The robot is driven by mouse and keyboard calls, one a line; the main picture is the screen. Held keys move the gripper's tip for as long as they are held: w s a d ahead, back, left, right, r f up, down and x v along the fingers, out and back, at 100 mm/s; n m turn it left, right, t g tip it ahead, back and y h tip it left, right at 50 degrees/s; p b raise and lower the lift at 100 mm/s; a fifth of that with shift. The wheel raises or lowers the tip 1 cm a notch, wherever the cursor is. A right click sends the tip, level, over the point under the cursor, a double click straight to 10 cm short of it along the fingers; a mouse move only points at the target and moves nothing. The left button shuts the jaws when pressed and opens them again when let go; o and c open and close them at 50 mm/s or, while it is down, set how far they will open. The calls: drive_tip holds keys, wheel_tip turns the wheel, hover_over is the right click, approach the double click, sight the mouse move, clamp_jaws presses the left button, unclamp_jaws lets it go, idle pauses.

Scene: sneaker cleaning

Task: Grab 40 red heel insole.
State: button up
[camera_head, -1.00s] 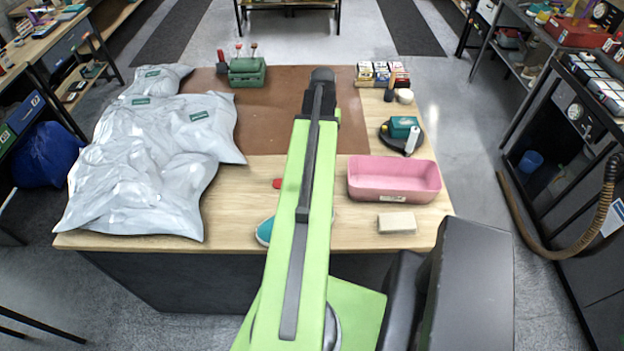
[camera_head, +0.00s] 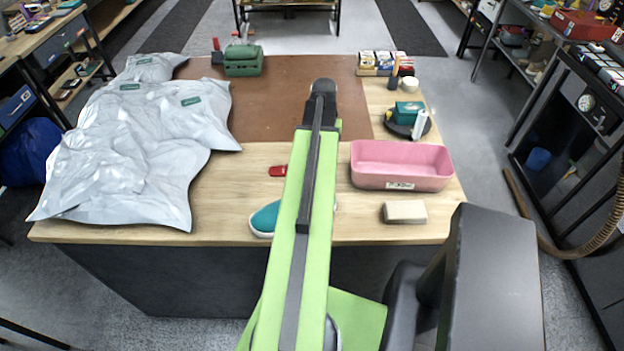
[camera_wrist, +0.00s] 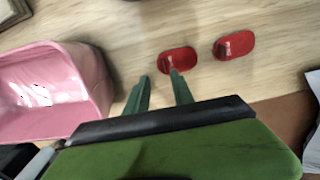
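Two red oval heel insoles lie flat on the pale wood in the wrist view: one (camera_wrist: 178,60) just beyond the fingertips, the other (camera_wrist: 234,45) to its right. Each has a dark printed mark, too blurred to read as a size. My gripper (camera_wrist: 160,75) is open and empty, its two green fingers pointing at the nearer insole. The right fingertip overlaps that insole's lower edge in the picture; I cannot tell if they touch. In the head view one red insole (camera_head: 278,171) shows left of my arm; my arm hides the other and my gripper's fingers.
A pink bin (camera_head: 402,184) stands right of my arm, with a beige block (camera_head: 405,212) in front. Grey plastic bags (camera_head: 120,170) cover the table's left. A brown mat (camera_head: 270,100) lies at the back. Bare wood surrounds the insoles.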

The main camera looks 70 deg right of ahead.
drive_tip(key=f+b, duration=0.5)
drive_tip(key=shift+w+a+f, duration=0.15)
drive_tip(key=shift+w+a, duration=0.1)
drive_tip(key=shift+a, duration=0.05)
drive_tip(key=shift+r, duration=0.2)
clamp_jaws()
